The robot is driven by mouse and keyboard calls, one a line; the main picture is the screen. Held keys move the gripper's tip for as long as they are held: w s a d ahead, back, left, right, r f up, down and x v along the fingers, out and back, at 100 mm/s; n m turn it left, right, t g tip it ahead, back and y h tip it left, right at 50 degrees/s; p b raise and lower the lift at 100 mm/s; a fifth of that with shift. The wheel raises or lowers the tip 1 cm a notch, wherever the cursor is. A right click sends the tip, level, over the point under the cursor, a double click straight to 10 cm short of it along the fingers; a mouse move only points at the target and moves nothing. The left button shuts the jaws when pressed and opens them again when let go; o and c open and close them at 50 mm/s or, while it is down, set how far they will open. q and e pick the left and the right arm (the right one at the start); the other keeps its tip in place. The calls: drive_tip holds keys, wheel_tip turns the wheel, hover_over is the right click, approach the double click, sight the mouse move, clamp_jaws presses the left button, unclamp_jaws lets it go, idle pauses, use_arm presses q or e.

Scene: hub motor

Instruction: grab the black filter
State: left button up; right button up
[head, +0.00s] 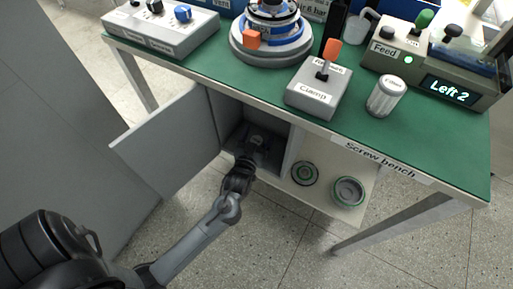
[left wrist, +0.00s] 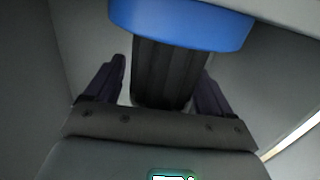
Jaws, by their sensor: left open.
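The black filter (left wrist: 165,72) shows in the left wrist view as a dark, ribbed cylinder under a wide blue part (left wrist: 180,22). My left gripper (left wrist: 162,78) is open, with one finger on each side of the black filter. Gaps show between the fingers and its sides, so it is not gripped. In the head view my left gripper (head: 244,162) reaches into the open cabinet (head: 283,150) under the bench. There the filter is too small and dark to make out clearly. My right gripper is not in view.
The cabinet door (head: 170,140) stands open to the left. Two round parts, (head: 305,173) and (head: 348,191), sit on a pale panel right of the cabinet.

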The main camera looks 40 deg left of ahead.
use_arm(q)
drive_tip(key=shift+s, duration=0.1)
drive_tip(key=shift+c, duration=0.8)
drive_tip(key=c, duration=0.9)
drive_tip(key=shift+c, duration=0.2)
drive_tip(key=shift+r, duration=0.15)
